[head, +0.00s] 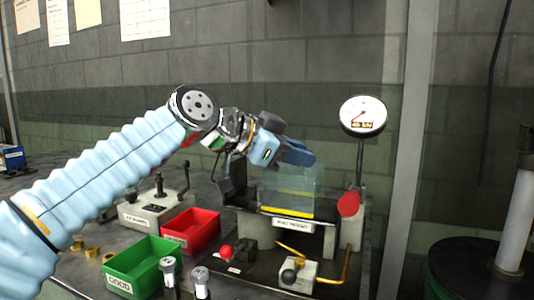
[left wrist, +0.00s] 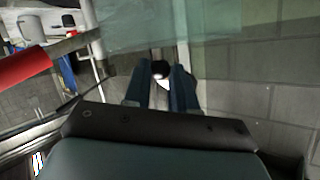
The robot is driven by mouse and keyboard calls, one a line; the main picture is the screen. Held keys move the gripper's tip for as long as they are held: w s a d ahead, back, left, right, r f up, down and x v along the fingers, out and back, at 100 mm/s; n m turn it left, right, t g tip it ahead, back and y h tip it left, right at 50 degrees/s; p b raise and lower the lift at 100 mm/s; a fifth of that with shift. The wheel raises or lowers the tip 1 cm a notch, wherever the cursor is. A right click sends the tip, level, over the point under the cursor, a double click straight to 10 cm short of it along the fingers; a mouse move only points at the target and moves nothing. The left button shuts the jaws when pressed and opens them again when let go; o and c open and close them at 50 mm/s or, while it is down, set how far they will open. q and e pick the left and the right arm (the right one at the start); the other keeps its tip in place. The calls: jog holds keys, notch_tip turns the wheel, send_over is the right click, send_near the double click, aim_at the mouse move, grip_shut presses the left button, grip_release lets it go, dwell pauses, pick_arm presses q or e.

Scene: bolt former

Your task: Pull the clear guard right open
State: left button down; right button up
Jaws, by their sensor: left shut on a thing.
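The clear guard (head: 292,187) is a see-through box-like panel with a yellow strip along its lower edge, standing over the bolt former on the bench. It also shows as a pale green sheet in the left wrist view (left wrist: 140,28). My left gripper (head: 299,156) is at the guard's top edge, its blue fingers largely hiding what they hold. In the left wrist view the fingers (left wrist: 161,88) are closed around a dark round knob (left wrist: 160,69) beside the guard sheet. Whether the guard is partly raised I cannot tell. My right gripper is not in view.
A pressure gauge (head: 363,115) on a post and a red knob (head: 348,204) stand right of the guard. A red bin (head: 191,230), a green bin (head: 140,266) and a red-balled lever (head: 226,252) are in front and left. A wall post (head: 404,150) rises behind.

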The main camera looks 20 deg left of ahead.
aim_at(317, 173)
pick_arm(q)
jog(key=shift+d, duration=1.85)
jog(key=c, duration=1.2)
grip_release()
jog(key=shift+w+d, duration=0.1)
jog(key=shift+d, duration=0.05)
jog(key=v, duration=1.4)
